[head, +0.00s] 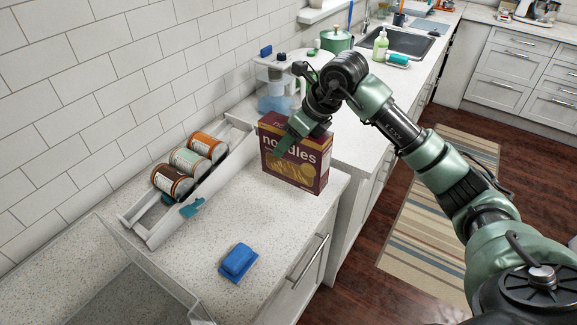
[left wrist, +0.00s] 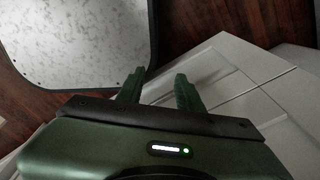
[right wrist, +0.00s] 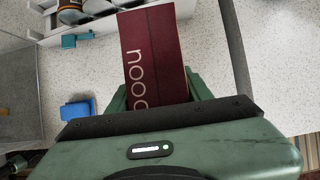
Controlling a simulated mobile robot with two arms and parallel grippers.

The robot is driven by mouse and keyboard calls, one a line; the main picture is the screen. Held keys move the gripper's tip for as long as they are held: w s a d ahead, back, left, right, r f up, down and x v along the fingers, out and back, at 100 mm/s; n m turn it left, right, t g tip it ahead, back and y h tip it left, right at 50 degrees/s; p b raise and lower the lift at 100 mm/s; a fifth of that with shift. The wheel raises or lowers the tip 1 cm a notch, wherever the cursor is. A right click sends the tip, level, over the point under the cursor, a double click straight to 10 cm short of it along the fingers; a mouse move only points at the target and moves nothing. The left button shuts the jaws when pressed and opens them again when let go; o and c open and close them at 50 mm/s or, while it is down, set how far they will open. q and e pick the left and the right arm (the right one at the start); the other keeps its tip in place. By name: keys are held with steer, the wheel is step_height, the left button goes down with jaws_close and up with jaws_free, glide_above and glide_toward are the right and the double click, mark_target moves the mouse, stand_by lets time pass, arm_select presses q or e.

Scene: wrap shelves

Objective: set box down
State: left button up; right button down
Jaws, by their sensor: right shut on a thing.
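A dark red noodles box (head: 300,165) stands upright on the speckled counter in the head view, near the counter's right edge. My right gripper (head: 284,142) comes down on it from above and is shut on it. In the right wrist view the top of the noodles box (right wrist: 155,58) sits between the fingers of my right gripper (right wrist: 158,98). The box looks to be at counter height, but I cannot tell whether its base touches. My left gripper (left wrist: 160,88) shows only in the left wrist view, fingers apart and empty.
A white rack (head: 215,165) with three cans (head: 190,160) lies left of the box. A blue butter dish (head: 238,262) is on the counter in front. A water filter pitcher (head: 278,92) stands behind.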

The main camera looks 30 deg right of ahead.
mark_target(311, 146)
step_height(311, 146, down, 5)
steer(key=shift+a+f+p, duration=0.1)
steer(key=shift+p, duration=0.4)
steer(key=shift+w+f+p, duration=0.1)
steer(key=shift+f+p, duration=0.4)
steer(key=shift+f, duration=1.5)
steer(key=c, duration=1)
jaws_free()
steer(key=shift+f, duration=0.1)
steer(key=shift+c, duration=0.2)
steer(key=o, duration=0.4)
steer(key=shift+r, duration=0.35)
steer(key=b+v, duration=0.3)
steer(key=v, duration=0.7)
steer(key=shift+s+r, duration=0.2)
steer(key=shift+s, duration=0.1)
steer(key=shift+s+d+r, duration=0.25)
steer(key=shift+r, duration=0.2)
